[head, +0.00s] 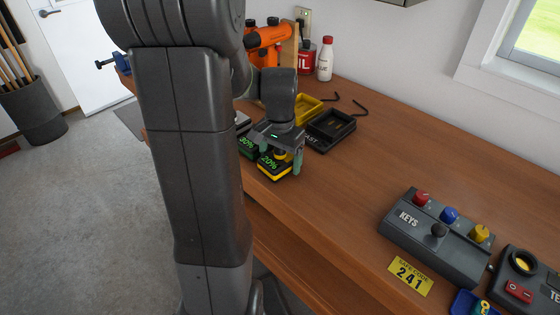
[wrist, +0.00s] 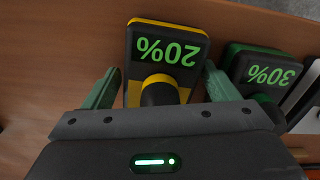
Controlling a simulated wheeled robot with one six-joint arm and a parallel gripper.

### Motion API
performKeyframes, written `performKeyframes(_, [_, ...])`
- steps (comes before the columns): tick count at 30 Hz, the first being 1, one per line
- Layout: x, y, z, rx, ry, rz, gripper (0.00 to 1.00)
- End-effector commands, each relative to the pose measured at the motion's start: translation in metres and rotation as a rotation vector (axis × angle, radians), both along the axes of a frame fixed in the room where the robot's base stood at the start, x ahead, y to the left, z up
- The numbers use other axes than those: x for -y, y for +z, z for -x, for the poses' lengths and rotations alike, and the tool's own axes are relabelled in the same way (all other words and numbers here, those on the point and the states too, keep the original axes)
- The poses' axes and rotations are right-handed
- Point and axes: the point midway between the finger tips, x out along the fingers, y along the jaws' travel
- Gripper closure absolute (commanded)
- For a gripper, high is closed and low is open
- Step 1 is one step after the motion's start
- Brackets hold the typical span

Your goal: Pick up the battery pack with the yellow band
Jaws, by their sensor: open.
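The battery pack with the yellow band (head: 270,173) stands on the wooden bench and reads "20%". In the wrist view this battery pack (wrist: 167,45) sits between my fingers, its round black knob partly hidden by my gripper body. My gripper (head: 278,152) is open above it, one finger on each side. In the wrist view the gripper (wrist: 160,85) shows a small gap at the left finger; the right finger is close to the pack's edge, and I cannot tell if it touches. A green-banded pack (wrist: 265,72) reading "30%" stands close beside the right finger; it also shows in the head view (head: 246,146).
An orange tool (head: 268,38) and a white bottle (head: 325,60) stand further back. A "KEYS" box (head: 437,242) is at the right. The bench between is clear.

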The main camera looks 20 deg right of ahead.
Motion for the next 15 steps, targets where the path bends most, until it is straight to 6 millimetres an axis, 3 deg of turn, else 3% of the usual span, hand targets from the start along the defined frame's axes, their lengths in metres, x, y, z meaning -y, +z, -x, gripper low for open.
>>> performKeyframes(2, [0.0,0.0002,0.0,0.0,0.0,0.0,0.19])
performKeyframes(9, [0.0001,0.0003,0.0,0.0,0.0,0.0,0.65])
performKeyframes(15, [0.0002,0.0008,-0.0002,0.001,0.0,0.001,0.66])
